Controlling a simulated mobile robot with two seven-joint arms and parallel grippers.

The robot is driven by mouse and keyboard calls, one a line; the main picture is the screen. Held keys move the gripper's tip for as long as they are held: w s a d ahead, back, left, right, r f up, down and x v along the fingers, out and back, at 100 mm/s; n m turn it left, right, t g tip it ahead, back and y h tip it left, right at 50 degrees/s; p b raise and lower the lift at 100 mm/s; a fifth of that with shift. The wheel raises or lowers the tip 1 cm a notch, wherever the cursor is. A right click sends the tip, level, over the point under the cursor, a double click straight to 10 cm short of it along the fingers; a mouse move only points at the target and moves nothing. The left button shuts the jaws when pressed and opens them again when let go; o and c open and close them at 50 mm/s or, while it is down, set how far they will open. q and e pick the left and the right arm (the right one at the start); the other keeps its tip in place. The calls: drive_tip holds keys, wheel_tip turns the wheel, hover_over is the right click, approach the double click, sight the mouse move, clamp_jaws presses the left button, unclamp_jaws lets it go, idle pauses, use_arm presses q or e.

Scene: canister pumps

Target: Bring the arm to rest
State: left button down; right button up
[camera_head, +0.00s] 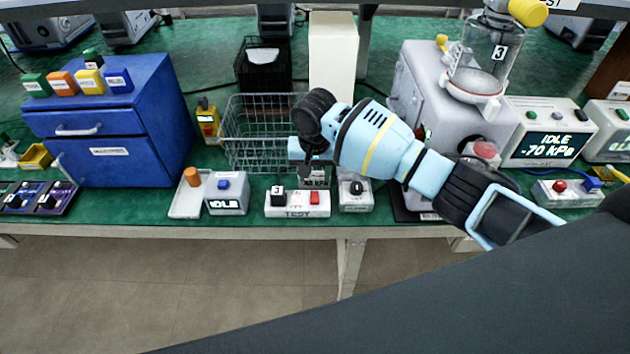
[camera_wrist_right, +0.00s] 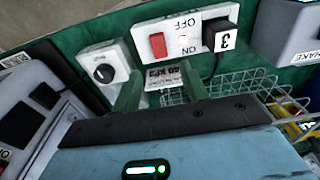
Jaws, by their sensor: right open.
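My right arm (camera_head: 375,140) comes in from the right in the head view and reaches over the bench beside the wire basket. My right gripper (camera_head: 312,168) is above the front of the bench, behind the white TEST switch box (camera_head: 297,203). In the wrist view its two fingers (camera_wrist_right: 163,88) stand apart, with nothing held between them. My left gripper is not in view.
The wire basket (camera_head: 262,160) stands close on the left of the gripper. The grey pump (camera_head: 440,100) with canister 3 (camera_head: 482,62) is right, partly behind my arm. Floor in front is clear.

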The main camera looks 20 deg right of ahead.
drive_tip(key=shift+r, duration=0.25)
idle(0.3)
drive_tip(key=s+a+f+n+y, duration=0.25)
drive_tip(key=s+f, duration=0.25)
drive_tip(key=s, duration=0.4)
drive_tip(key=s+a+f+n+y, duration=0.15)
drive_tip(key=s+a+f, duration=0.35)
drive_tip(key=s, duration=0.5)
drive_tip(key=s+d+n+t+h, duration=0.1)
drive_tip(key=s+d+h, duration=0.1)
drive_tip(key=s+d, duration=0.65)
drive_tip(key=s+d+h, duration=0.1)
drive_tip(key=s+d, duration=0.5)
drive_tip(key=s, duration=0.6)
drive_tip(key=w+a+f+t+y, duration=0.1)
drive_tip(key=w+a+f+t, duration=0.1)
drive_tip(key=w+f+t, duration=0.4)
wheel_tip(320, 180, down, 3)
drive_tip(key=shift+f+t, duration=0.1)
drive_tip(key=shift+t, duration=0.6)
